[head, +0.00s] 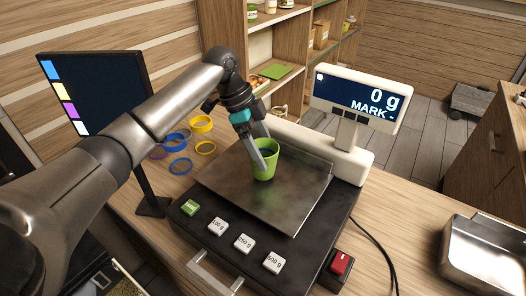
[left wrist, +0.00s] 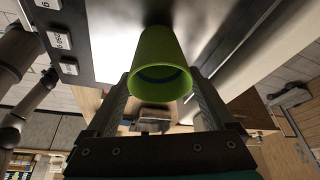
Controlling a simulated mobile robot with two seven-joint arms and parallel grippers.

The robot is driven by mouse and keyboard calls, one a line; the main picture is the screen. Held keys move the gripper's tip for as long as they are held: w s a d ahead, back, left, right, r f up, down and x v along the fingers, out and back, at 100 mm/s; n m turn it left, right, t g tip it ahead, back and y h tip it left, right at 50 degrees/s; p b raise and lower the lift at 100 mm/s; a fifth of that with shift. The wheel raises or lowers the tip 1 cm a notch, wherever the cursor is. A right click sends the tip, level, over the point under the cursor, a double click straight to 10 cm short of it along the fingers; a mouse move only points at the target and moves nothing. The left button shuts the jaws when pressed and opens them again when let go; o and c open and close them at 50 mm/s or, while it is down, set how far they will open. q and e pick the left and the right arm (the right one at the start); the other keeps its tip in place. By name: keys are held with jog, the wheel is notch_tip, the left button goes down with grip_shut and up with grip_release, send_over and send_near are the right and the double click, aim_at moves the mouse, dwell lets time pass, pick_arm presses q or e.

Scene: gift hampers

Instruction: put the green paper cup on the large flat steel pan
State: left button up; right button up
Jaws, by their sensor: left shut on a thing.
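The green paper cup (head: 265,163) is upright over the middle of the large flat steel pan (head: 290,205) of the scale. Its base is at the pan or just above it; I cannot tell whether it touches. My left gripper (head: 263,152) reaches down from behind the cup and is shut on it near the rim. In the left wrist view the cup (left wrist: 160,55) sits between the two fingers (left wrist: 160,100), its open mouth towards the camera and a blue band inside. My right gripper is not in view.
The scale display (head: 357,97) reads 0 g. Buttons (head: 243,243) line the scale's front, with a red switch (head: 341,263) beside it. Coloured rings (head: 201,124) lie left of the pan. A monitor (head: 95,85) stands at left, a deep steel tray (head: 485,255) at lower right.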

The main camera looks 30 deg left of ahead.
pick_arm(q)
jog(key=shift+f, duration=0.7)
jog(key=shift+f, duration=0.1)
jog(key=o, duration=1)
jog(key=shift+p+v, duration=0.75)
jog(key=shift+v, duration=0.1)
jog(key=p+v, duration=0.5)
jog(key=v, duration=0.5)
jog(key=shift+a+r+p, duration=0.15)
jog(key=shift+r+p, duration=0.05)
jog(key=shift+p, duration=0.2)
